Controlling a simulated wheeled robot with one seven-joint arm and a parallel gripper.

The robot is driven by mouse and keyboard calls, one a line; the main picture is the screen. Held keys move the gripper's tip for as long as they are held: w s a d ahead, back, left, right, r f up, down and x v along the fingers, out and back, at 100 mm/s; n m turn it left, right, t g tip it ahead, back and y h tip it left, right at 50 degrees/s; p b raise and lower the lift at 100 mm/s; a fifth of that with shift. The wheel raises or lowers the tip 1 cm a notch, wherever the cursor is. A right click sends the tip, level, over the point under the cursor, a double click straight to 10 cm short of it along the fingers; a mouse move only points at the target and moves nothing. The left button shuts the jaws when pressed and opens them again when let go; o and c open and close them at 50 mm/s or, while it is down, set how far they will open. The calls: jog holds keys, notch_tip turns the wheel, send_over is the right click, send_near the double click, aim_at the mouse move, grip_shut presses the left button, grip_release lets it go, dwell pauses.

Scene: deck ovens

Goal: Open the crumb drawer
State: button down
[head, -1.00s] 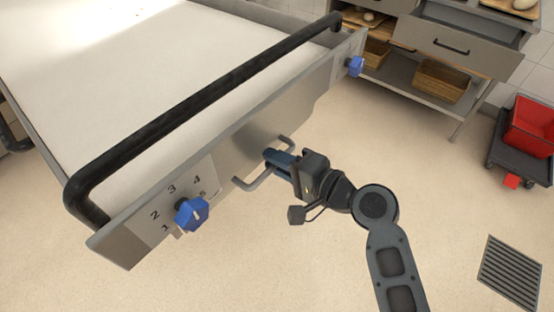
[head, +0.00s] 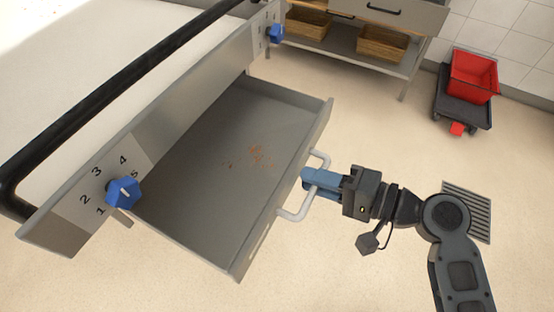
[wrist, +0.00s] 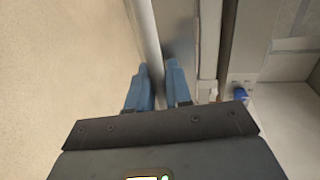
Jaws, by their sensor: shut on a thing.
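The crumb drawer (head: 200,185) is pulled well out from under the oven front in the head view. It is a shallow grey metal tray with a small scatter of orange-brown crumbs (head: 258,155) on its floor. Its light bar handle (head: 293,214) stands out from the drawer's front. My gripper (head: 310,180), with blue fingers, is shut on the handle near its middle. In the wrist view the blue fingers (wrist: 159,85) close on the handle bar (wrist: 148,45), and the fingertips partly hide it.
A blue knob (head: 124,192) with a number dial and a second blue knob (head: 276,33) sit on the oven front. A long black bar (head: 110,85) runs above. A red bin on a cart (head: 470,80) and a floor grate (head: 468,205) are to the right.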

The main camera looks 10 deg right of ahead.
jog(key=f+v, duration=0.1)
jog(key=v, duration=0.7)
jog(key=shift+f, duration=0.4)
jog(key=shift+s+d, duration=0.1)
jog(key=c, duration=1.2)
grip_release()
jog(key=shift+d, duration=0.1)
jog(key=v, duration=0.7)
jog(key=shift+s+d+b, duration=0.15)
jog(key=shift+d+b, duration=0.05)
jog(key=shift+b, duration=0.1)
